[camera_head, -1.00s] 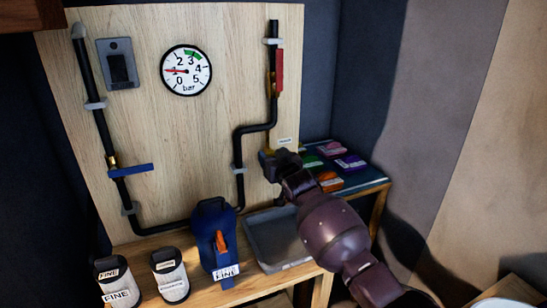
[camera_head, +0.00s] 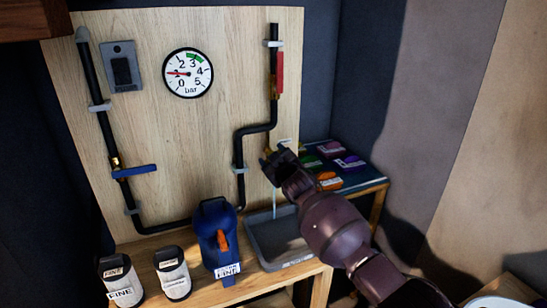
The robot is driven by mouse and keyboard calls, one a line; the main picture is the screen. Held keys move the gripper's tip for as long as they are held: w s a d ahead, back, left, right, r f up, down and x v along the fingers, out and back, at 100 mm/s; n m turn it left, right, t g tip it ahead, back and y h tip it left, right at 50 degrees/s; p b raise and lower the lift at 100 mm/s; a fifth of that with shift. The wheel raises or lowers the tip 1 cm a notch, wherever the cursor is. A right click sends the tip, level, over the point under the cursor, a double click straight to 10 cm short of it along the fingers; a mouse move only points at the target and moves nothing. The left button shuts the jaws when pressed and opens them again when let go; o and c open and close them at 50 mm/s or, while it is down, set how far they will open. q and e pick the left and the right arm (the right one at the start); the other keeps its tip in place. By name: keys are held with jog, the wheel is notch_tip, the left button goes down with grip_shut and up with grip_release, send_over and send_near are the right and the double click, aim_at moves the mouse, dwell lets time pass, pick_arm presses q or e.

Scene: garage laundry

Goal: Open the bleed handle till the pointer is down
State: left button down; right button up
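The round white pressure gauge (camera_head: 188,73) is on the wooden board, and its red pointer points left, near the 1 mark. My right gripper (camera_head: 276,158) is at the brass bleed fitting (camera_head: 267,153) below the small white label at the lower right of the board. The gripper hides the bleed handle, and its fingers are too dark and small to read. A thin pale stream (camera_head: 274,203) runs down below the fitting to the grey tray (camera_head: 285,262). My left gripper is not in view.
A red-handled valve (camera_head: 280,72) is on the right pipe, and a blue-handled valve (camera_head: 134,170) on the left pipe. A blue container (camera_head: 217,240) and two white-labelled jars (camera_head: 173,273) stand left of the tray. Several coloured packs (camera_head: 350,162) lie behind my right arm.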

jog(key=shift+n, duration=0.3)
jog(key=o, duration=0.9)
jog(key=shift+s+d+r+p, duration=0.1)
jog(key=shift+s+d+p, duration=0.2)
jog(key=shift+s, duration=0.25)
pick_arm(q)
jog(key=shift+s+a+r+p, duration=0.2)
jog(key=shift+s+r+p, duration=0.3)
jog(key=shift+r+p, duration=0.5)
pick_arm(e)
jog(key=v, duration=0.9)
jog(key=shift+s+d, duration=0.1)
jog(key=shift+s, duration=0.25)
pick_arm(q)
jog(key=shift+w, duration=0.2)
